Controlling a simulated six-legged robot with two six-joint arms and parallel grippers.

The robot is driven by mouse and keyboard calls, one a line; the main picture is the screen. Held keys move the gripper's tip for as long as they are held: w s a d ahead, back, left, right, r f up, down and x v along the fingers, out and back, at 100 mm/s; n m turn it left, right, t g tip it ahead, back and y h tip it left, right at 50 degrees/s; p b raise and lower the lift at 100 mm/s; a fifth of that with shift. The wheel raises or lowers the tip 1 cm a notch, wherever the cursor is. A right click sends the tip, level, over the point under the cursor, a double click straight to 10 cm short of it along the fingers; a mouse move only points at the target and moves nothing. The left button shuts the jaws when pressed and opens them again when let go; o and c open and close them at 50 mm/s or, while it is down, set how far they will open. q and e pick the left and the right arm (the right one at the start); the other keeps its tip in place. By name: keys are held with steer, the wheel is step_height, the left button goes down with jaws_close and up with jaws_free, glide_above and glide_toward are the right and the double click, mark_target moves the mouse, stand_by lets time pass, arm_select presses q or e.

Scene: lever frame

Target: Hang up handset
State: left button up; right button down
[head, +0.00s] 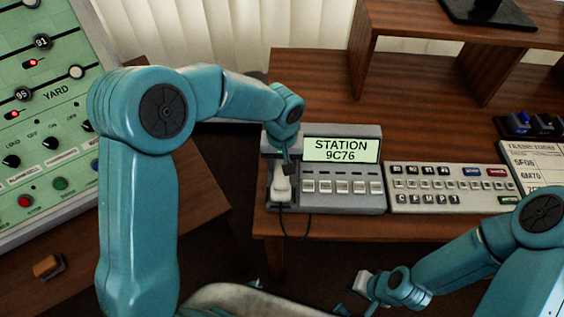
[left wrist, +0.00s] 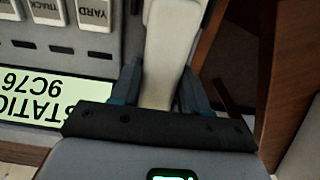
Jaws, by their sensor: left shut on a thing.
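The pale handset (head: 280,190) is at the left side of the grey phone unit (head: 372,202), whose lit display reads STATION 9C76. My left gripper (head: 286,168) is shut on the handset from its far end. In the left wrist view the handset (left wrist: 166,45) runs lengthwise between both fingers (left wrist: 158,88), alongside the phone's face. I cannot tell whether the handset rests in its cradle or is just above it; the cradle is mostly hidden. A dark cord hangs from it past the desk edge. My right gripper (head: 360,287) is low in front of the desk; its fingers are too small to read.
A keypad panel (head: 450,202) stands right of the phone on the wooden desk (head: 350,229). A green YARD panel (head: 50,130) with knobs is at the left. A raised wooden shelf (head: 440,33) is behind. Bare desk lies behind the phone.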

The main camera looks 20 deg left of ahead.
arm_select(q)
steer(key=o, duration=1.2)
steer(key=shift+o, duration=0.2)
step_height(320, 180, up, 16)
steer(key=p, duration=0.1)
steer(key=shift+r, duration=0.15)
steer(key=shift+s, duration=0.1)
